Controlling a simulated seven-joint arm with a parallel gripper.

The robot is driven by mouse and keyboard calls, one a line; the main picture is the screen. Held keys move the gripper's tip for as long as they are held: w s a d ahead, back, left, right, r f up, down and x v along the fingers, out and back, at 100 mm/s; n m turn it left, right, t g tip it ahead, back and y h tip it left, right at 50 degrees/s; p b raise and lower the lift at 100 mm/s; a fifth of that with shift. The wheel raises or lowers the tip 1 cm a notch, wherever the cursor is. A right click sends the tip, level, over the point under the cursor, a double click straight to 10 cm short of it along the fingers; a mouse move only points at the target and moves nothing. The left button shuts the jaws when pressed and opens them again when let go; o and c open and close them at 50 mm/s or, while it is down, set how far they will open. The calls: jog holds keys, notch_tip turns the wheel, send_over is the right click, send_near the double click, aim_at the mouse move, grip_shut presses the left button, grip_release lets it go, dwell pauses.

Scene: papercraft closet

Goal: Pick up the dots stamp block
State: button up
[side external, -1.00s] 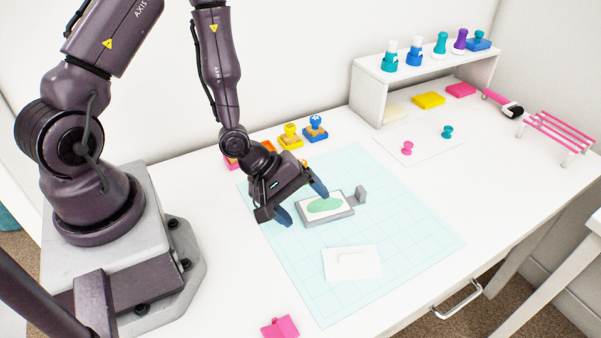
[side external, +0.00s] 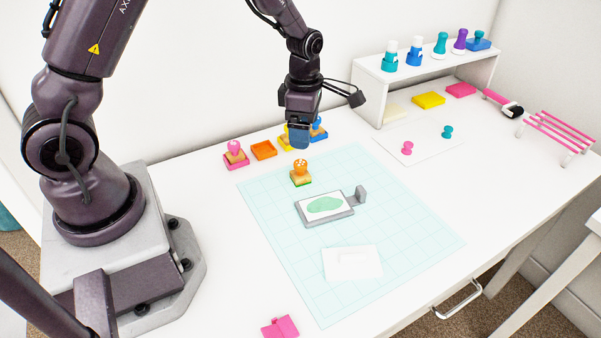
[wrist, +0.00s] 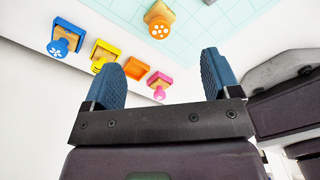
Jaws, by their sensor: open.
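The dots stamp block (side external: 301,173) stands upright on the pale teal mat, near its back edge, with an orange knob on a wooden-looking block. In the wrist view, the orange dots stamp (wrist: 159,24) shows white dots on its knob. My gripper (side external: 299,142) is above and behind it in the side view, pointing down, with nothing held. In the wrist view, my gripper (wrist: 161,62) has its two blue fingers spread wide, and the stamp lies beyond the fingertips.
Behind the mat are a pink stamp (side external: 235,153), an empty orange tray (side external: 264,150), a yellow stamp (side external: 286,138) and a blue stamp (side external: 318,128). A grey stamping plate (side external: 328,218) and a white card (side external: 352,272) lie on the mat. A white shelf (side external: 425,60) stands back right.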

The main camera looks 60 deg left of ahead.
aim_at(301, 163)
notch_tip(301, 163, down, 7)
jog(key=shift+f, duration=0.2)
jog(key=f, duration=0.5)
jog(key=shift+s+a+f, duration=0.1)
jog(key=shift+s+a, duration=0.1)
jog(key=shift+a, duration=0.15)
jog(key=c, duration=1)
